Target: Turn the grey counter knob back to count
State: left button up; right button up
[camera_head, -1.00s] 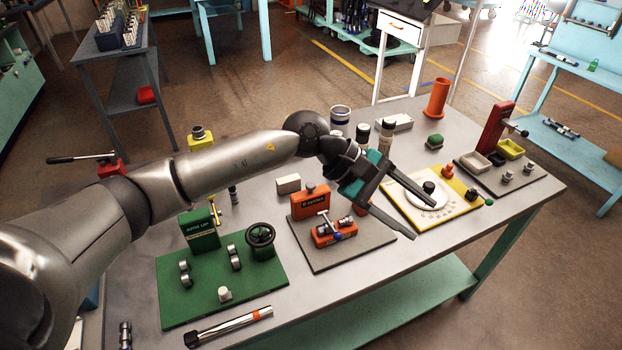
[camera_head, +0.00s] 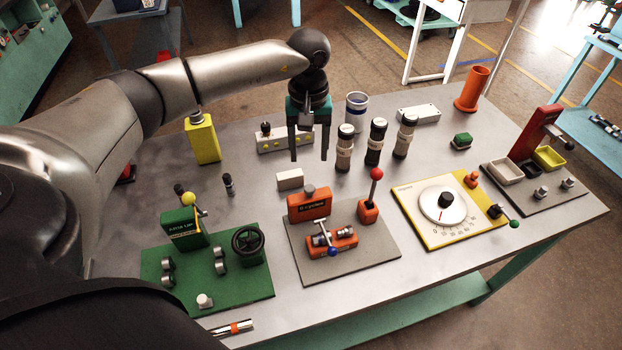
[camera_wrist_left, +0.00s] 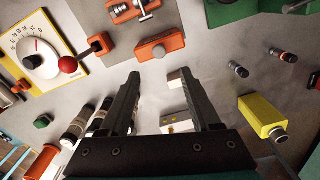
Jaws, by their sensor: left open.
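The orange counter box (camera_head: 309,207) stands at the back of a grey plate (camera_head: 345,262) in the middle of the table. Its small grey knob (camera_head: 309,190) sits on top. In the left wrist view, the counter box (camera_wrist_left: 160,46) is ahead of the fingertips, with the knob (camera_wrist_left: 158,52) on its near side. My left gripper (camera_head: 309,158) points down, open and empty, behind and above the counter, apart from the knob. It also shows in the left wrist view (camera_wrist_left: 160,75). My right gripper is not in view.
A white block (camera_head: 290,179) lies just behind the counter. A red-ball lever (camera_head: 376,174) stands to its right, with several dark cylinders behind. A green board (camera_head: 210,290) with a handwheel is left, a yellow dial board (camera_head: 450,215) right.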

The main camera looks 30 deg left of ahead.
aim_at(309, 187)
pick_arm(q)
notch_tip(309, 187, down, 10)
jog(key=shift+r+p, duration=0.15)
jog(key=shift+p, duration=0.2)
jog(key=shift+f, duration=0.5)
grip_shut()
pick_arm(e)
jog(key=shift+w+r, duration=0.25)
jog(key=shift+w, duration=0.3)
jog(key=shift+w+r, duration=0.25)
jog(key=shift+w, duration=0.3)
